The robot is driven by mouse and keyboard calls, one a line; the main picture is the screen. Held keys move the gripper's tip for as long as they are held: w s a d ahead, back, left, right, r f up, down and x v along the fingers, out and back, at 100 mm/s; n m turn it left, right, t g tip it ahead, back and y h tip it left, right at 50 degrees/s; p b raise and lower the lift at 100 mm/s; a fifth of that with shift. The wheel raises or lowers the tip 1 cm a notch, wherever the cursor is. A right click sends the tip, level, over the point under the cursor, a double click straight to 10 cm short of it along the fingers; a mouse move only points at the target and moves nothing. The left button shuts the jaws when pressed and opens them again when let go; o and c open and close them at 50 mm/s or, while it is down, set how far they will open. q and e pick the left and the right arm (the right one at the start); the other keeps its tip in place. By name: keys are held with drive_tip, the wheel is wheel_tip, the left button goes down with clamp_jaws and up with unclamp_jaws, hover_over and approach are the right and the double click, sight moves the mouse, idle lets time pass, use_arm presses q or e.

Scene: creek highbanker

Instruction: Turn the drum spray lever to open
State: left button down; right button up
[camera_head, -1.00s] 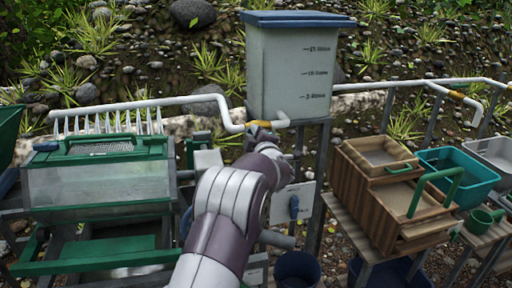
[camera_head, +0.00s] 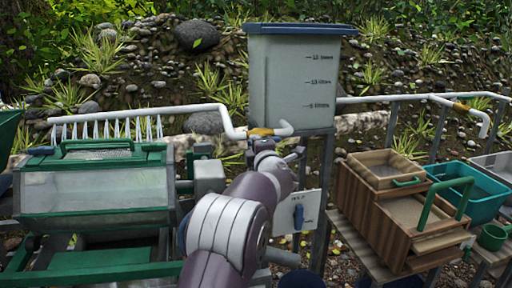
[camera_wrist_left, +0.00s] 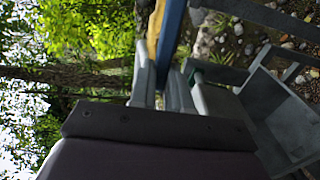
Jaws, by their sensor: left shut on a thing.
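The drum spray valve shows as a yellow section (camera_head: 262,132) in the white spray pipe, just below the grey tank. My left gripper (camera_head: 263,147) is right beneath it, with the arm rising from the bottom of the head view. In the left wrist view, the blue lever (camera_wrist_left: 171,38) runs between the fingers of my left gripper (camera_wrist_left: 163,82), which are shut on it. A yellow part (camera_wrist_left: 154,28) lies beside the lever there. In the head view my gripper hides most of the lever, so its exact angle is hard to tell. My right gripper is not in view.
The grey tank (camera_head: 292,85) with a blue lid stands above the valve. The green-framed drum box (camera_head: 95,190) is at left under the spray pipe (camera_head: 140,112). A panel with another blue lever (camera_head: 298,216) is below right. Wooden boxes (camera_head: 385,215) and a teal tub (camera_head: 470,190) stand right.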

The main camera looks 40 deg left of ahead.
use_arm(q)
drive_tip(key=shift+f, duration=0.1)
drive_tip(key=c, duration=1.1)
unclamp_jaws()
drive_tip(key=v, duration=1.2)
drive_tip(key=shift+s+d+b, duration=0.25)
drive_tip(key=shift+b, duration=0.05)
